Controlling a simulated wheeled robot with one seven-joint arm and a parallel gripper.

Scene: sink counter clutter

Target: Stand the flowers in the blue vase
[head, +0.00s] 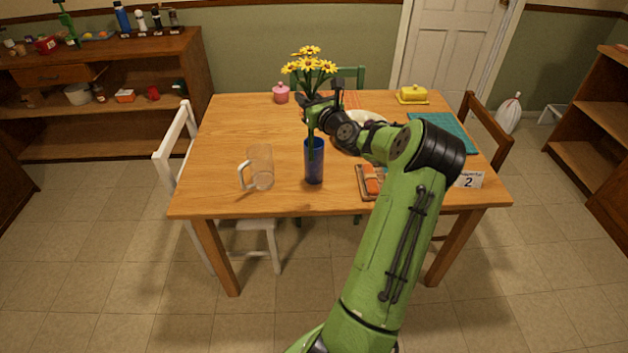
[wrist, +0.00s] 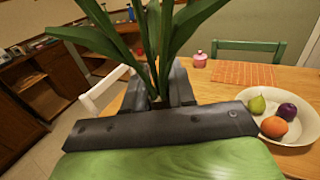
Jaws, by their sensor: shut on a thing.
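The yellow flowers (head: 310,66) stand upright on green stems in the head view. Their leaves (wrist: 158,32) fill the upper middle of the wrist view. My gripper (head: 311,112) is shut on the flowers' stems, with its jaws (wrist: 158,100) around them in the wrist view. The blue vase (head: 314,163) stands upright on the table below my gripper. The lower stems show as green at the vase's mouth and seem to run down into it. I cannot tell how deep they reach. The vase is not visible in the wrist view.
A clear glass mug (head: 259,168) stands left of the vase. A tray with an orange item (head: 371,180) lies to the right. A bowl of fruit (wrist: 300,128), a pink jar (head: 281,94) and a yellow butter dish (head: 413,95) sit farther back. The table's left side (head: 225,130) is clear.

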